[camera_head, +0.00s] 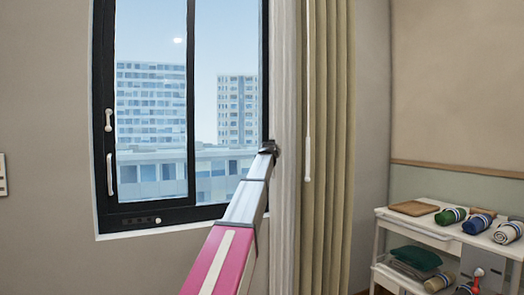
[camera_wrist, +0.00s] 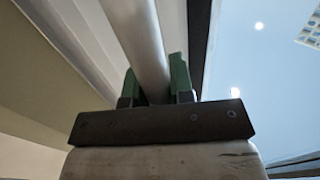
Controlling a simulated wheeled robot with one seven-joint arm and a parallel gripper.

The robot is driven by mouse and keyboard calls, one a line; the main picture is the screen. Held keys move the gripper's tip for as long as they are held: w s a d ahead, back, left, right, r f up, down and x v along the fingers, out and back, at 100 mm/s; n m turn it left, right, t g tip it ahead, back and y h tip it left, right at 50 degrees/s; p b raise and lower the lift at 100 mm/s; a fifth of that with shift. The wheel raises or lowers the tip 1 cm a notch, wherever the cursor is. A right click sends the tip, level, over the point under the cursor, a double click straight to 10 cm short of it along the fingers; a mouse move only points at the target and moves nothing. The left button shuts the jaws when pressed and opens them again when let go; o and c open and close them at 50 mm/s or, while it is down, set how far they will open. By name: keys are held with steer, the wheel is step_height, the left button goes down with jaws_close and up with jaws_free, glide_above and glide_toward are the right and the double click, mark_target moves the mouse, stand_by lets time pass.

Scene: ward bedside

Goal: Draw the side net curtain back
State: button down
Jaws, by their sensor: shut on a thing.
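The white net curtain (camera_head: 284,60) hangs bunched in a narrow upright strip at the right side of the window. My gripper (camera_head: 268,148) is at the strip's left edge, at about mid-height of the window. In the wrist view, my gripper (camera_wrist: 157,82) has its green fingers on both sides of a pale, smooth, rod-like length at the net curtain's edge (camera_wrist: 138,35), and is shut on it. I cannot tell whether this is a rod or a tight fold. The curtain's top is out of view.
A dark-framed window (camera_head: 190,215) shows bare glass and buildings outside. A heavy olive-beige curtain (camera_head: 335,130) hangs right of the net, with a white wand (camera_head: 308,120) in front. A white trolley (camera_head: 410,228) with rolled towels (camera_head: 450,216) stands at the right.

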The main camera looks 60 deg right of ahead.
steer(key=shift+s+d, duration=0.5)
steer(key=shift+d, duration=0.25)
steer(key=c, duration=1)
jaws_free()
steer(key=shift+s+d, duration=0.1)
steer(key=shift+d, duration=0.05)
steer(key=v, duration=1.1)
steer(key=shift+f, duration=0.1)
